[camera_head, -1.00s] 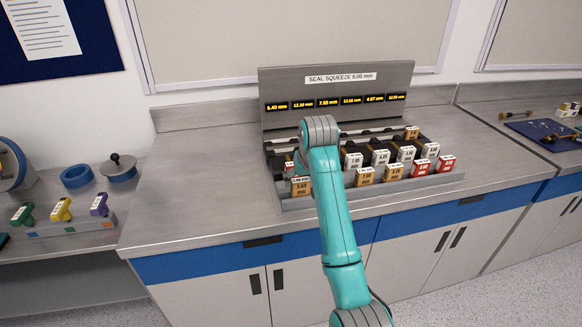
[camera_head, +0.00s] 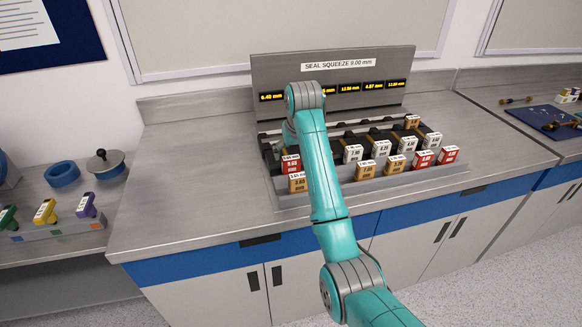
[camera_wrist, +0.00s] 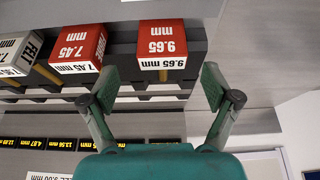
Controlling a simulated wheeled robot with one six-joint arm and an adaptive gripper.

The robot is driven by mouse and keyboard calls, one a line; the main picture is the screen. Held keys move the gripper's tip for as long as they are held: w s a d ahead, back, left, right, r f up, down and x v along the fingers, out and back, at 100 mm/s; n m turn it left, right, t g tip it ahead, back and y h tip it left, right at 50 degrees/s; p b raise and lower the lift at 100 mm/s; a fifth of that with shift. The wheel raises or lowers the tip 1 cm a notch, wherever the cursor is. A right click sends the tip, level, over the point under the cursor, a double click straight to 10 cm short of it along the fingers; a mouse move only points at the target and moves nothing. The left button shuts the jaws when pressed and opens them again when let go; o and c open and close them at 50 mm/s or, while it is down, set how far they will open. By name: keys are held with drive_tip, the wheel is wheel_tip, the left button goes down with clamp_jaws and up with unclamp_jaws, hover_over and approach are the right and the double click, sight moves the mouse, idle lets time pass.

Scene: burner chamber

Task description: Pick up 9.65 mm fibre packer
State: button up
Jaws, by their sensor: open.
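The 9.65 mm packer is a red block with a white label (camera_wrist: 162,40), upside down in the wrist view. A red block at the rack's left end in the head view (camera_head: 290,165) seems to be the same one; its label is small there. My gripper (camera_wrist: 160,88) is open and empty. Its fingertips are spread to either side of the red block's lower label face in the picture. I cannot tell how much depth separates them from it. In the head view, my arm largely hides the gripper.
A red 7.45 mm block (camera_wrist: 78,50) stands beside it, close to one finger, with a pale felt block (camera_wrist: 18,52) beyond. A brown block (camera_head: 298,183) stands in front in the rack. The display panel (camera_head: 410,68) rises behind. The bench left of the rack (camera_head: 190,170) is clear.

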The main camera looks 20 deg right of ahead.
sight(291, 158)
drive_tip(key=x, duration=0.4)
drive_tip(key=shift+a+f, duration=0.1)
drive_tip(key=shift+f, duration=0.15)
drive_tip(key=c, duration=1.3)
drive_tip(key=shift+o, duration=0.2)
drive_tip(key=shift+r, duration=0.15)
